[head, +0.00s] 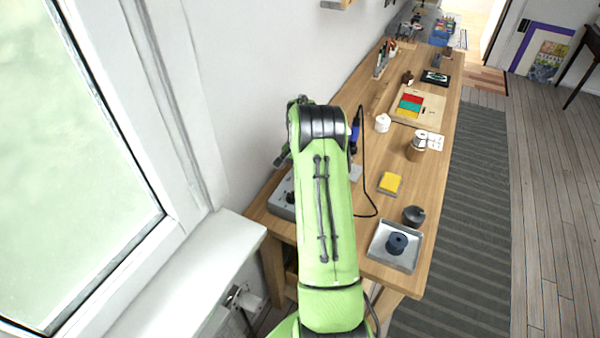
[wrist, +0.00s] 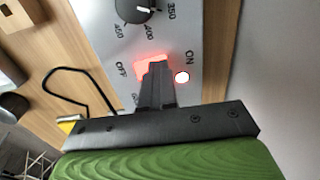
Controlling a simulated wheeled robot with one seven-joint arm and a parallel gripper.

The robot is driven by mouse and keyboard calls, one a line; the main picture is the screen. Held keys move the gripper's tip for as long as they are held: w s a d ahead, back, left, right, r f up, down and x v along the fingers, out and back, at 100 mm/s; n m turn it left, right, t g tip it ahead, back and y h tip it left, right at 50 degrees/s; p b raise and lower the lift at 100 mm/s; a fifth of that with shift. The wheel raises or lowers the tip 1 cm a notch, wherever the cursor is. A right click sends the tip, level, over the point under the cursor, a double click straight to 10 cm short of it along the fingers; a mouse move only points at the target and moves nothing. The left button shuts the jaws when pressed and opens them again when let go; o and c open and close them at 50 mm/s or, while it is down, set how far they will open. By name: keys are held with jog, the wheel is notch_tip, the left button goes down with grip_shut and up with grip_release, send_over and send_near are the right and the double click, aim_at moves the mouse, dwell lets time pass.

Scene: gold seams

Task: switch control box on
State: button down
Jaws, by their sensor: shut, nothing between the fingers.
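The control box (wrist: 205,35) fills the upper part of the wrist view, a grey panel with a black dial and temperature numbers. Its rocker switch (wrist: 141,68) glows red between the OFF and ON labels. A small round light (wrist: 182,77) with a bright white centre and red rim sits beside the ON label. My gripper (wrist: 157,68) is shut and empty, its fingertips over the ON side of the switch; I cannot tell whether they touch. In the head view the control box (head: 281,205) is partly hidden by my green arm, and the gripper is hidden.
The wooden bench (head: 385,215) holds a metal tray (head: 377,253) with a dark spool, a dark pot (head: 413,216) and a yellow sponge (head: 390,184). A black cable (head: 364,160) loops near the box. The window and wall are close on the left.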

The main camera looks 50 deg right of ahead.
jog(key=shift+s+d+f, duration=0.1)
jog(key=shift+s+f, duration=0.15)
jog(key=shift+s, duration=0.2)
jog(key=shift+s+f, duration=0.2)
jog(key=shift+s, duration=0.25)
jog(key=shift+s+d+r, duration=0.1)
jog(key=shift+s+r, duration=0.05)
jog(key=shift+s, duration=0.05)
notch_tip(320, 180, up, 15)
jog(key=p, duration=0.3)
jog(key=shift+w, duration=0.3)
jog(key=shift+f, duration=0.2)
